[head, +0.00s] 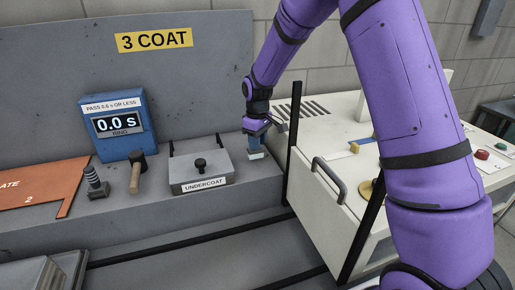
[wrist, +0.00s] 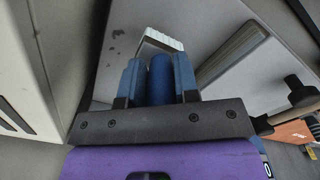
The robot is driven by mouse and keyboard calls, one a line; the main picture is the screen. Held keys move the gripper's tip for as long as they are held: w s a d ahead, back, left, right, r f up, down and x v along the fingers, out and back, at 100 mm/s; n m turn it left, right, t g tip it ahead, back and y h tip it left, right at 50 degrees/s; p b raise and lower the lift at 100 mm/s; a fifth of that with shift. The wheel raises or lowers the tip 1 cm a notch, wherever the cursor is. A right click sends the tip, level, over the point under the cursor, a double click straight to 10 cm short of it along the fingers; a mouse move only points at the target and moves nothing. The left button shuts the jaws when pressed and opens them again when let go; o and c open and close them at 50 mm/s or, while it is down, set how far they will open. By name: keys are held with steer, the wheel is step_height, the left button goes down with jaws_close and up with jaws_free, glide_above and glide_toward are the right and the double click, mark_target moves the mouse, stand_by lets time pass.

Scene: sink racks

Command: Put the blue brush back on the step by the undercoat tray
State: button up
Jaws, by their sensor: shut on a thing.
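My gripper (head: 257,136) is shut on the blue brush, pointing down just right of the undercoat tray. The brush's blue handle (wrist: 160,82) lies between the two blue fingers in the wrist view, with its pale bristles (wrist: 163,39) beyond the fingertips. In the head view the brush (head: 256,147) hangs bristles down, low over or on the step (head: 240,193); I cannot tell whether it touches. The undercoat tray (head: 196,172) is a grey lidded box with a black knob and a white label. Its edge also shows in the wrist view (wrist: 236,50), apart from the brush.
A black post (head: 293,140) and the cream cabinet (head: 325,220) with a grey handle stand close on the right. Left of the tray are a mallet (head: 137,172), a blue timer box (head: 120,122) reading 0.0 s, and an orange plate (head: 40,188). Little room lies between tray and post.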

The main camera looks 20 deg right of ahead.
mark_target(253, 154)
steer(key=shift+f, duration=1.35)
steer(key=shift+f, duration=0.1)
steer(key=o, duration=0.9)
